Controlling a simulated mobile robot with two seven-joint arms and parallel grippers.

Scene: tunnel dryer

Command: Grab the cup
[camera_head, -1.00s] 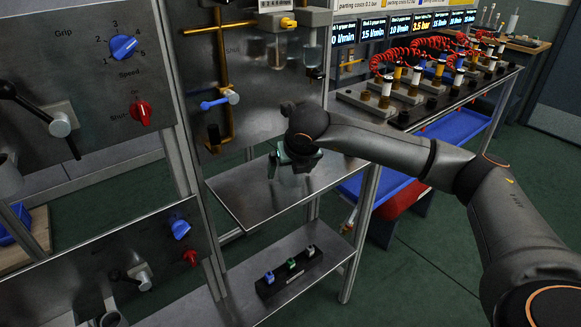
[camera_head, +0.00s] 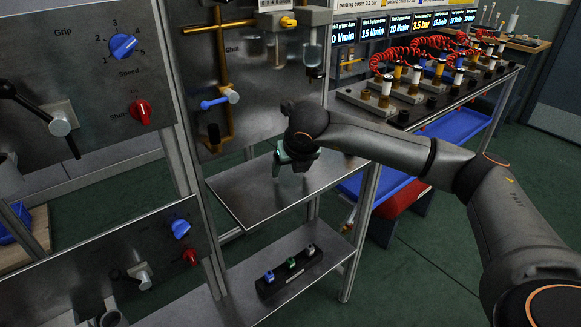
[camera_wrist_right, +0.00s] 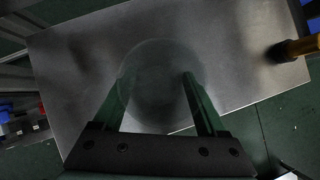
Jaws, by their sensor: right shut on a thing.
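The cup (camera_wrist_right: 160,68) is clear and hard to see. In the right wrist view it shows as a faint round outline between the two fingers of my right gripper (camera_wrist_right: 155,85). In the head view my right gripper (camera_head: 290,168) is over the upper metal shelf (camera_head: 240,200), shut on the cup, which is barely visible there. I cannot tell whether the cup touches the shelf or is just above it. My left gripper is not in view.
A brass stand (camera_head: 222,70) and glass vessels (camera_head: 312,55) are beyond the shelf. A lower shelf holds a black block (camera_head: 289,273) with small coloured pieces. Control panels (camera_head: 75,60) stand at the left. A valve bench (camera_head: 420,100) with red hoses is behind my right arm.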

